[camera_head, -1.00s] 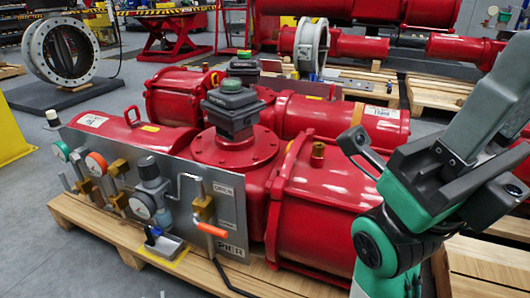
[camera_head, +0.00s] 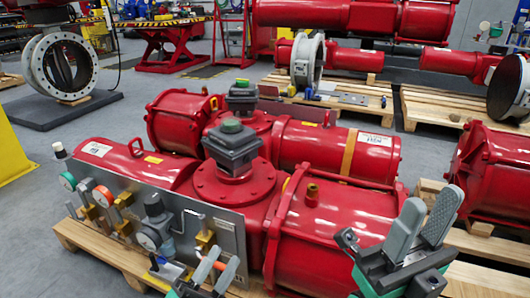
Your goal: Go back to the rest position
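The red valve actuator (camera_head: 235,190) lies on a wooden pallet (camera_head: 95,250), with a grey control panel (camera_head: 232,240) of gauges and brass fittings on its front side. My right gripper (camera_head: 432,196) is at the lower right, in front of the actuator's right cylinder. Its two grey fingers point up with a gap between them, and nothing shows in the gap. My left gripper (camera_head: 200,272) shows only in part at the bottom edge, in front of the panel beside an orange handle (camera_head: 227,276).
Another red cylinder (camera_head: 490,175) stands on a pallet at the right, near my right gripper. More red actuators (camera_head: 340,50) and pallets stand behind. A ring-shaped valve (camera_head: 60,65) stands on a dark base at the far left. Grey floor (camera_head: 25,235) is open at the left.

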